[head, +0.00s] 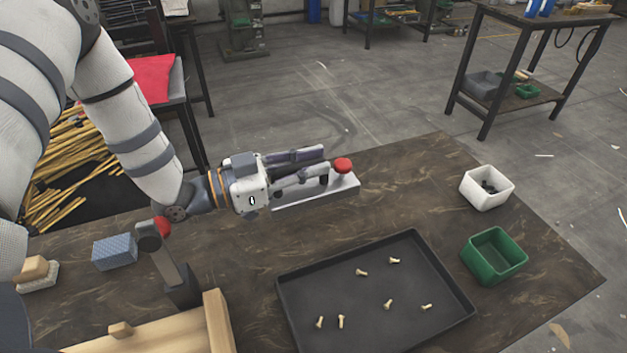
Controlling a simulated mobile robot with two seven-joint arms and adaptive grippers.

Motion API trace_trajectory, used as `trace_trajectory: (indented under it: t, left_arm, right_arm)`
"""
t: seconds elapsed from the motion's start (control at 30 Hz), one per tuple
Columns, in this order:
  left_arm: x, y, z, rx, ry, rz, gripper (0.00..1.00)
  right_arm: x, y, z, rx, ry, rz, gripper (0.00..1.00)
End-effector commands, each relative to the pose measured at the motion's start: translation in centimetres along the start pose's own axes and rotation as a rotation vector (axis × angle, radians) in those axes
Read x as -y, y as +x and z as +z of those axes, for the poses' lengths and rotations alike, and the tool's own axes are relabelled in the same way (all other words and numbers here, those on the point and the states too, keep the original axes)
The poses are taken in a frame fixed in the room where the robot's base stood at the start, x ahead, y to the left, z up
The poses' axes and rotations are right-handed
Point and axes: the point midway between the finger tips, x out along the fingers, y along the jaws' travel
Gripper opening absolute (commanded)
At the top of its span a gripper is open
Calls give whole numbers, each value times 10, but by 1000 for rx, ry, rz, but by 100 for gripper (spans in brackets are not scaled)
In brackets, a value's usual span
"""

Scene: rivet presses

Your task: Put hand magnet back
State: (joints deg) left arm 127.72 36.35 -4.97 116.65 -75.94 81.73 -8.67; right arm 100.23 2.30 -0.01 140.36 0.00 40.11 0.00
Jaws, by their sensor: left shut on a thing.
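My left gripper (327,165) reaches in from the left over the table and is shut on the hand magnet, whose red knob (342,165) shows at its fingertips. The rest of the magnet is mostly hidden by the fingers. A pale metal rest (335,193) lies on the table right below the gripper. I cannot tell whether the magnet touches it. My right gripper is not in view.
A black tray (287,308) holds several brass rivets (388,304). A white bin (487,202) with dark pieces and a green bin (497,268) stand at right. A red-knobbed lever (163,258), blue block (115,252) and wooden frame (218,325) are at left.

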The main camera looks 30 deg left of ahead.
Motion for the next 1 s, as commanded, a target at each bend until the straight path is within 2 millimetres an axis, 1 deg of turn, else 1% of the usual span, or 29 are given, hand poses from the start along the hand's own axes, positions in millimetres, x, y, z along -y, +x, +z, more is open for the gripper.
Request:
trace_trajectory:
  t: [0.1, 0.17, 0.4, 0.9, 0.93, 1.0]
  left_arm:
    - [0, 0, 23, 3, -4, 0, 0]
    - [0, 0, 32, 3, -4, 0, 0]
    - [0, 0, 28, -7, 5, 0, 0]
    - [-1, 0, 43, 1, 2, 1, 0]
    - [-1, 0, 45, 5, 0, 1, 19]
    - [-1, -1, 46, 7, -1, 2, 35]
  right_arm:
    - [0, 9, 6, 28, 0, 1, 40]
    - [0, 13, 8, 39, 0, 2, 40]
    - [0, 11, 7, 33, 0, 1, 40]
    - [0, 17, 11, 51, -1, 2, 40]
    - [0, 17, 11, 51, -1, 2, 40]
    - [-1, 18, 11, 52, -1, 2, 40]
